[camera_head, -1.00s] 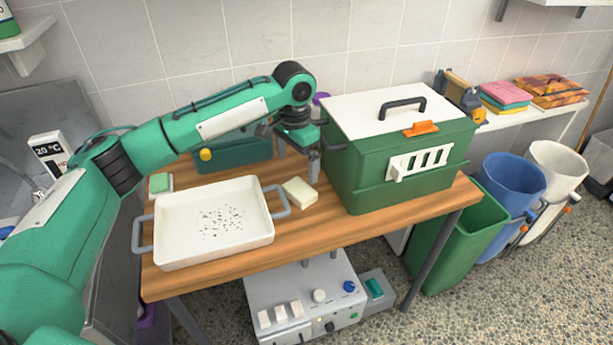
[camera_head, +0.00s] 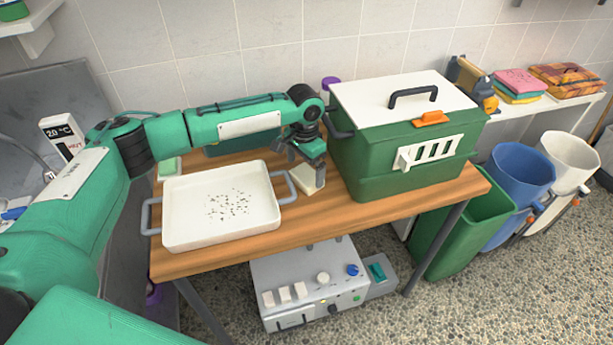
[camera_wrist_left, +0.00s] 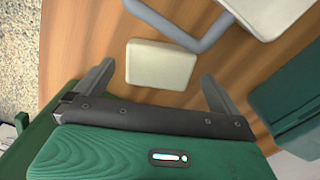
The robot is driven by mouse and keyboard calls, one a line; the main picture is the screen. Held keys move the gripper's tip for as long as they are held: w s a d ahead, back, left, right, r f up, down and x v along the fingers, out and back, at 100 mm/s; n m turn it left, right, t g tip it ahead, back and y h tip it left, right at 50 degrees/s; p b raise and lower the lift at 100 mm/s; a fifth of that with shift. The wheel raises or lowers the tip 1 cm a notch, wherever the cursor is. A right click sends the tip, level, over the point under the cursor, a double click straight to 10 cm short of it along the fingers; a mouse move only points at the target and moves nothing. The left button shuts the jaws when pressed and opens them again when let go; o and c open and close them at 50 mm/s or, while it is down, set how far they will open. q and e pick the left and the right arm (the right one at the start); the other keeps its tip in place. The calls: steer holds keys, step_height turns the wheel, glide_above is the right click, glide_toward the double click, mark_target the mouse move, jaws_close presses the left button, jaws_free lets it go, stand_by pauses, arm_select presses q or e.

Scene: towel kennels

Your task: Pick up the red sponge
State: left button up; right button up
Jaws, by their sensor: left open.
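No red sponge shows in these views. A cream, sponge-like block (camera_head: 309,181) lies on the wooden table between the white tray and the green box. It also shows in the left wrist view (camera_wrist_left: 160,66). My left gripper (camera_head: 306,162) is above this block and partly hides it in the head view. In the left wrist view the left gripper (camera_wrist_left: 157,85) is open, its fingers apart on either side of the block's near end, with nothing held. A pale green block (camera_head: 170,167) lies behind the tray, partly hidden by my arm. My right gripper is not in view.
The white tray (camera_head: 183,228) with dark specks and grey handles is left of the block. The green box (camera_head: 385,180) with a white lid stands close on the right. A teal case (camera_head: 228,148) is behind my arm. Bare table (camera_head: 325,217) lies in front.

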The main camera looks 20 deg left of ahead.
mark_target(307, 178)
arm_select(q)
steer(key=shift+w+f, duration=0.1)
steer(key=shift+f, duration=1.1)
steer(key=c, duration=0.9)
